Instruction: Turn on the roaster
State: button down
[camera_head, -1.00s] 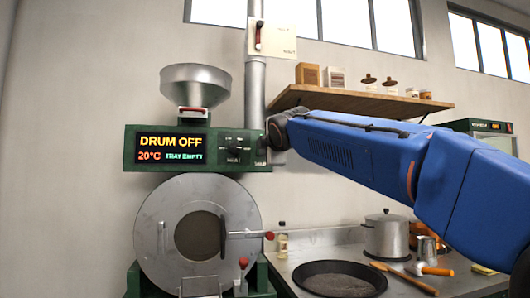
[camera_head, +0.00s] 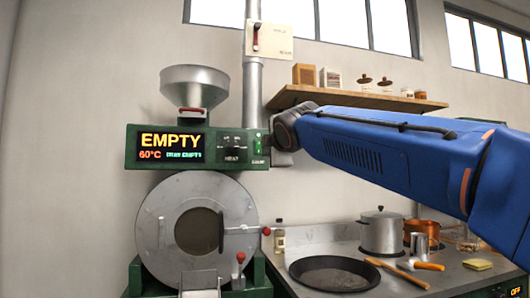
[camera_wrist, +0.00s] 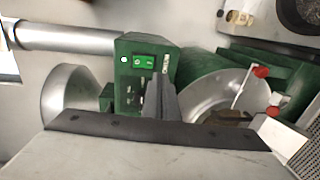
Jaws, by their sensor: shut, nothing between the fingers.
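The roaster has a green control box (camera_head: 131,148) above a round steel drum (camera_head: 160,205). Its display (camera_head: 171,146) reads "EMPTY", 60°C, with a smaller green line that seems to say the tray is empty. A lit green rocker switch (camera_head: 258,144) sits at the box's right end; it shows bright green in the wrist view (camera_wrist: 144,61). My gripper (camera_wrist: 162,88) is shut and empty, beside the switch, in front of the box. In the head view its fingertips are small and partly hidden at the box's right end.
A steel hopper (camera_head: 194,88) stands on the box and a flue pipe (camera_head: 253,90) rises behind it. A wooden shelf (camera_head: 380,106) with jars is at the right. A dark pan (camera_head: 334,274) and a lidded pot (camera_head: 381,232) stand on the steel counter.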

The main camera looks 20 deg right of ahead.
jog(key=s, duration=0.5)
jog(key=shift+s+f, duration=0.25)
jog(key=shift+f, duration=0.1)
jog(key=s+d+f+m+g, duration=0.2)
jog(key=s+f+m+g, duration=0.2)
jog(key=s+f, duration=0.7)
jog(key=s+d+f+m+g, duration=0.3)
jog(key=s+f+m, duration=0.5)
jog(key=f, duration=1.8)
jog(key=s+d+f+m+g, duration=0.2)
jog(key=s+f+m+g, duration=0.2)
jog(key=s+f, duration=0.9)
notch_tip(320, 180, down, 5)
jog(key=shift+s+d+f+m+g, duration=0.15)
jog(key=shift+s+d+m+g, duration=0.2)
jog(key=shift+m, duration=0.65)
jog(key=c, duration=2.5)
grip_release()
jog(key=shift+w, duration=0.1)
